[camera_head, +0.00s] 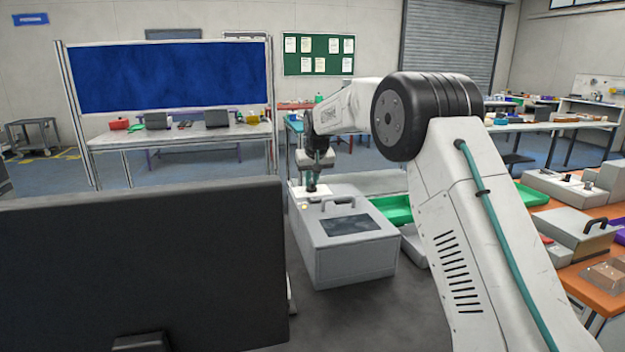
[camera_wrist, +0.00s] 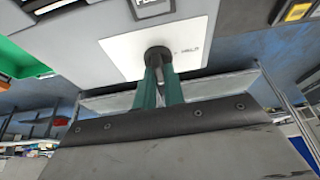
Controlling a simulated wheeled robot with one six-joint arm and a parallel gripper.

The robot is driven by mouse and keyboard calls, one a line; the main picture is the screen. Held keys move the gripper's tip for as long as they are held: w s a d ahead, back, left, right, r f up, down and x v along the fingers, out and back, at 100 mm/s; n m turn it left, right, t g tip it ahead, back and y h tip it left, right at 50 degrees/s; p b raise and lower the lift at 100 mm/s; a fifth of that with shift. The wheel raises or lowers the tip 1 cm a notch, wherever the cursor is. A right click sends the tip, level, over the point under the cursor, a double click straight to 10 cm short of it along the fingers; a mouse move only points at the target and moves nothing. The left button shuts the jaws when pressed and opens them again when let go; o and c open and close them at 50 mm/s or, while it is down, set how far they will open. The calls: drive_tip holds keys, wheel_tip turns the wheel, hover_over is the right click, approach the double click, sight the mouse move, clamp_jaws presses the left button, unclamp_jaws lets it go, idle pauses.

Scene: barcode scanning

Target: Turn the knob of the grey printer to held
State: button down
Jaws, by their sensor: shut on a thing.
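The grey printer (camera_head: 345,250) stands in the middle of the head view, with a handle and a dark window on top. A white label plate (camera_wrist: 125,48) lies on its top, with lettering that seems to read "HELD" to the right of the knob. The dark round knob (camera_wrist: 158,55) sits on this plate. My gripper (camera_wrist: 160,78) has its green fingers closed around the knob. In the head view my gripper (camera_head: 312,186) is over the back left part of the printer top. The knob's pointer is hidden, so its setting cannot be told.
A large dark monitor (camera_head: 140,265) fills the lower left. A green tray (camera_head: 392,208) lies to the right of the printer. An orange table (camera_head: 597,292) with grey devices stands at the right. A blue panel (camera_head: 170,77) and worktables are behind.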

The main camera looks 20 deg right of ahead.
drive_tip(key=shift+d, duration=0.1)
drive_tip(key=n+y, duration=0.1)
drive_tip(key=n, duration=0.3)
drive_tip(key=shift+d+y, duration=0.1)
drive_tip(key=shift+y, duration=0.2)
drive_tip(key=n, duration=0.2)
drive_tip(key=n+g+y, duration=0.1)
drive_tip(key=n, duration=0.1)
drive_tip(key=shift+w+d+n+y, duration=0.1)
drive_tip(key=shift+n+y, duration=0.2)
drive_tip(key=n+g, duration=0.1)
drive_tip(key=n, duration=0.1)
drive_tip(key=n+g+y, duration=0.1)
drive_tip(key=n, duration=0.2)
drive_tip(key=shift+w+f, duration=0.1)
drive_tip(key=shift+w, duration=0.05)
drive_tip(key=shift+n+g, duration=0.8)
drive_tip(key=shift+n, duration=1.2)
drive_tip(key=c, duration=1.5)
unclamp_jaws()
